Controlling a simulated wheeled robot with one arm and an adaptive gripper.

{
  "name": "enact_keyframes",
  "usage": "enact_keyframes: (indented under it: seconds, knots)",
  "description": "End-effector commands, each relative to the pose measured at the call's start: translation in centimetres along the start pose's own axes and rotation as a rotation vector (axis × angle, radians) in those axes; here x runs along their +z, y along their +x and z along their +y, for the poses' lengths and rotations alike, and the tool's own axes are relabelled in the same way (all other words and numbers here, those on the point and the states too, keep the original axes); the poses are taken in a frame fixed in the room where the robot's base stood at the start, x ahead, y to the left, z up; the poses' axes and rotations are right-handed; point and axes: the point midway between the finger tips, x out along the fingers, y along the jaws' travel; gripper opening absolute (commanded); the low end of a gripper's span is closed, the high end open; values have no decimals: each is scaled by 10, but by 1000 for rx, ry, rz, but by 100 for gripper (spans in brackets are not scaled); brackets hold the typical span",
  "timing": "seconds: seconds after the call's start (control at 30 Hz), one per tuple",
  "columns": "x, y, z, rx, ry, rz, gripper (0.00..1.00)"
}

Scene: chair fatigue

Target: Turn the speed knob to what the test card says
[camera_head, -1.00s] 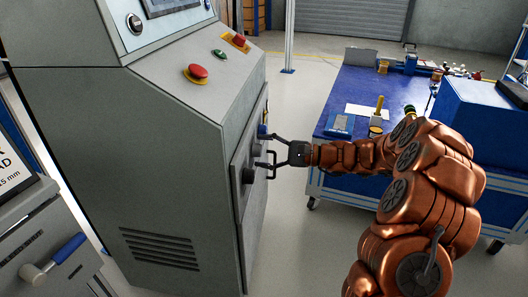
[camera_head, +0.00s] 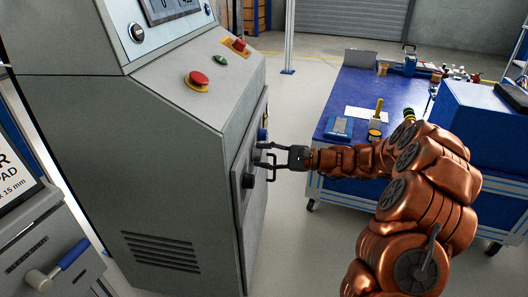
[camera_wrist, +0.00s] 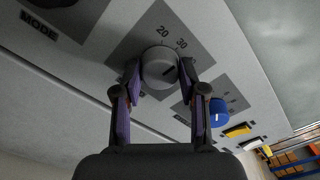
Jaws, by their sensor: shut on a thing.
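A round grey knob (camera_wrist: 159,68) sits on a dark dial plate with the printed numbers 20 and 30 in the wrist view. My gripper (camera_wrist: 160,78) is shut on this knob, one finger on each side. A short dark line shows on the knob's face, right of its middle; the fingers hide part of the scale, so I cannot tell the exact setting. In the head view my gripper (camera_head: 270,160) reaches the side panel of the grey machine (camera_head: 165,150). I cannot identify a test card with a readable speed.
A blue knob (camera_wrist: 219,112) is close to the right finger, and a dark knob labelled MODE (camera_wrist: 38,18) is at upper left. A red emergency button (camera_head: 197,79) is on the machine's sloped top. A blue workbench (camera_head: 350,95) holding tools and white paper (camera_head: 367,113) stands right.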

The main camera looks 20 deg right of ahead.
Motion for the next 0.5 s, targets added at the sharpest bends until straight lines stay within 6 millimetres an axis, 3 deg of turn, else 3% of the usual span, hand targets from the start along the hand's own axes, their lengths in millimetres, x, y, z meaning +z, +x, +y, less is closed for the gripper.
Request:
enact_keyframes:
  seconds: [0.5]
  knots:
    - [5, 0, -5, 1, 276, 0, 6]
